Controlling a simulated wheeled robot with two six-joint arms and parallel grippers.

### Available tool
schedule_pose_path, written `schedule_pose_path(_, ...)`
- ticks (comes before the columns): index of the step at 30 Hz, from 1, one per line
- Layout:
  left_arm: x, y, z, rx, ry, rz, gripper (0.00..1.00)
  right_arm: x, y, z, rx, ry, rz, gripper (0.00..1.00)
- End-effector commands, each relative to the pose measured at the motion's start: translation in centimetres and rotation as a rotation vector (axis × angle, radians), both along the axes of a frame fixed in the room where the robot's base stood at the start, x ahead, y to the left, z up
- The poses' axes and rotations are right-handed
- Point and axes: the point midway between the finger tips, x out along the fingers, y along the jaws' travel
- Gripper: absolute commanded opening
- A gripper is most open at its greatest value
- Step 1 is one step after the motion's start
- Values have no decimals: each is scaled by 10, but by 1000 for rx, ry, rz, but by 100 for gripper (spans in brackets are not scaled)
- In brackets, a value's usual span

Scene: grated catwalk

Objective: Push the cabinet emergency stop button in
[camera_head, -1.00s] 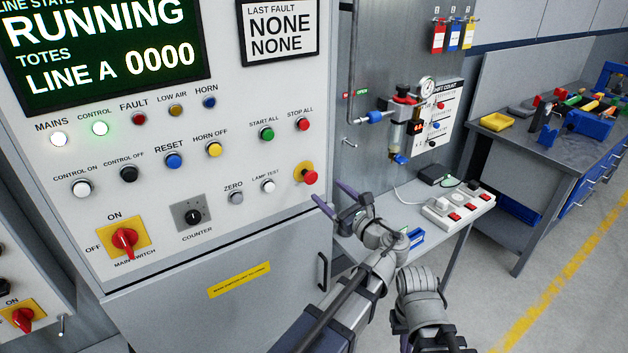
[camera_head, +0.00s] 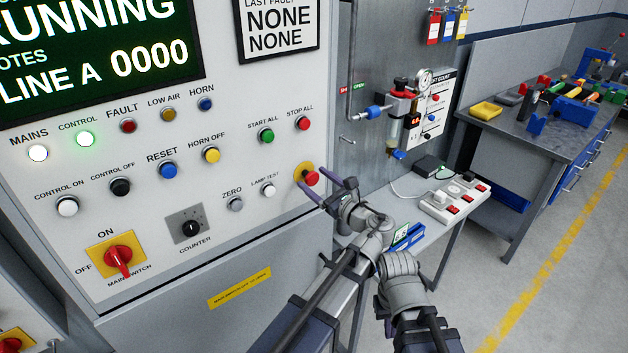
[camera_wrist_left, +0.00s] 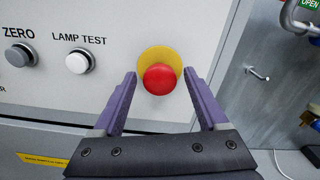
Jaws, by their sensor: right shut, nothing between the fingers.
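The emergency stop is a red mushroom button (camera_head: 311,178) on a yellow round plate (camera_head: 300,172), at the right edge of the cabinet panel. In the left wrist view the red button (camera_wrist_left: 160,79) appears between my left gripper's (camera_wrist_left: 160,76) two purple fingers, with a gap on each side. My left gripper (camera_head: 318,186) is open and empty, its fingertips close to the button. Contact cannot be told. My right gripper (camera_head: 398,266) is low beside the left arm, away from the panel; it is shut and empty, its fingers hard to make out.
The cabinet panel (camera_head: 130,220) has several other buttons, lamps and a red main switch (camera_head: 118,258). A side table (camera_head: 380,200) with a socket strip (camera_head: 452,202) stands right of the cabinet. A workbench (camera_head: 530,130) is further right. The floor beside it is clear.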

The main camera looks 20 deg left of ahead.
Motion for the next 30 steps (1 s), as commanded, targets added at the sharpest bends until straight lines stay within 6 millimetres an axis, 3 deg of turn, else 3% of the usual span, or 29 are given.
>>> schedule_pose_path(2, 0, 0, 0, 0, 0, 0, 65, 0, 0, 0, 0, 0, 0, 0)
schedule_pose_path(19, 0, 0, 0, 0, 0, 0, 1, 0, 0, 0, 0, 0, 0, 0)
schedule_pose_path(30, 11, 14, 0, 1, -1, 0, 0, 0, 0, 0, 0, 0, 0, 0)
